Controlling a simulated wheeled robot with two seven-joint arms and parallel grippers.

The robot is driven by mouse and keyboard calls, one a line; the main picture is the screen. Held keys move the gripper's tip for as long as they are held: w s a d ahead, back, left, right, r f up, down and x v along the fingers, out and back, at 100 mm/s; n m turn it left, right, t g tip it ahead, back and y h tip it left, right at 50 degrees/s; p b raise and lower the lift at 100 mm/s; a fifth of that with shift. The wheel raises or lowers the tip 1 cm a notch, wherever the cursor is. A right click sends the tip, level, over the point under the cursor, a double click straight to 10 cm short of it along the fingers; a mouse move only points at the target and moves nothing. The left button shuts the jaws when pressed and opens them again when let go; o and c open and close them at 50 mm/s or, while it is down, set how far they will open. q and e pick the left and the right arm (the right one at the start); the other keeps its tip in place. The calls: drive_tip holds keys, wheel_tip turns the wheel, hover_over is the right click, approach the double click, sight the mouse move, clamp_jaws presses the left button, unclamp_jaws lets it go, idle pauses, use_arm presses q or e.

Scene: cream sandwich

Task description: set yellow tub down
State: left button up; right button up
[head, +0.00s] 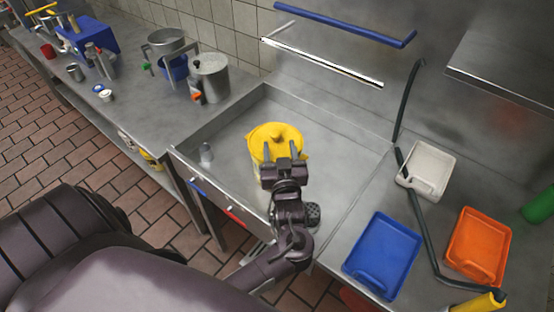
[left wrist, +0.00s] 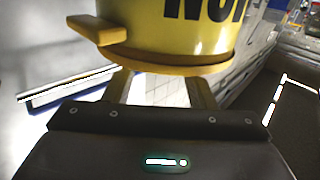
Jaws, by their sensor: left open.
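The yellow tub (head: 272,132) with a knobbed lid is upright in the steel basin in the head view. In the left wrist view the tub (left wrist: 185,45) fills the top, showing dark lettering and a side handle. My left gripper (head: 282,152) is open at the tub's near side, its fingers overlapping the lid in the picture. In the left wrist view the open fingers (left wrist: 160,92) have a gap between them, close to the tub. I cannot tell whether they touch it. Much of the tub's lower body is hidden behind the gripper. My right gripper is not in view.
A small metal cup (head: 206,154) stands left in the basin (head: 235,118). Blue (head: 383,256), orange (head: 479,246) and white (head: 427,170) trays lie on the right. Pots (head: 211,77) and a blue container (head: 88,38) crowd the left counter. The basin's right part is clear.

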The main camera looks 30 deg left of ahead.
sight(276, 137)
use_arm(q)
drive_tip(key=x, duration=0.1)
drive_tip(key=p+x, duration=0.1)
drive_tip(key=x, duration=0.1)
drive_tip(key=p+x, duration=0.1)
drive_tip(key=shift+a+r, duration=0.35)
drive_tip(key=shift+a, duration=0.1)
drive_tip(key=shift+w+a+f, duration=0.15)
drive_tip(key=shift+w+a, duration=0.15)
drive_tip(key=shift+w, duration=0.1)
drive_tip(key=shift+d, duration=0.1)
drive_tip(key=shift+c, duration=1.2)
clamp_jaws()
